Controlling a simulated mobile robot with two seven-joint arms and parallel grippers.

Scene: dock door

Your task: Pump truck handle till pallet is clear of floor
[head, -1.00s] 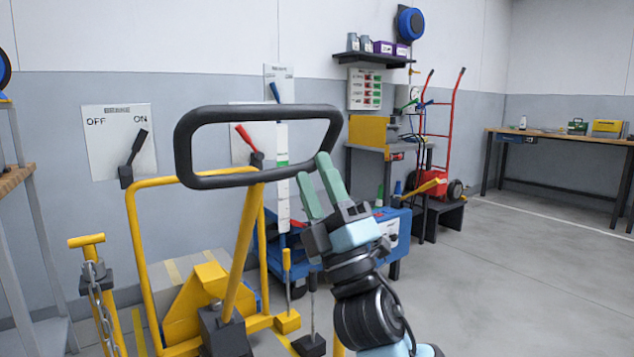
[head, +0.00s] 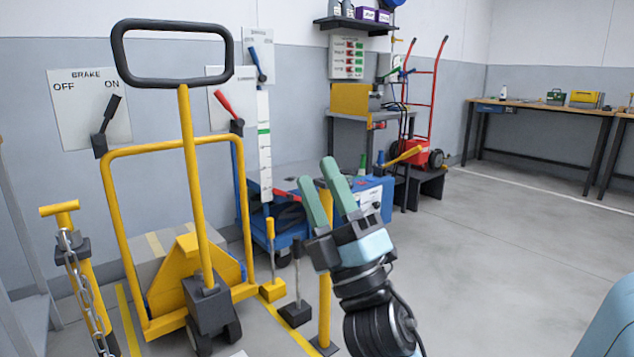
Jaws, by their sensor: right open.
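The pallet truck's black loop handle (head: 172,82) stands upright on a yellow shaft (head: 196,200) at the left of the head view. The truck's yellow frame (head: 112,225) and dark wheeled base (head: 208,308) are below it. A grey load with yellow stripes (head: 148,272) sits behind the frame; the pallet and its gap to the floor are hidden or cannot be made out. My right gripper (head: 328,192) is open and empty, fingers pointing up, to the right of and below the handle, apart from it. My left gripper is not in view.
A yellow post with a chain (head: 75,270) stands at the left. Short yellow and grey floor levers (head: 270,260) and a yellow post (head: 325,275) stand between truck and gripper. A blue cart (head: 372,195) is behind. Floor at right is clear.

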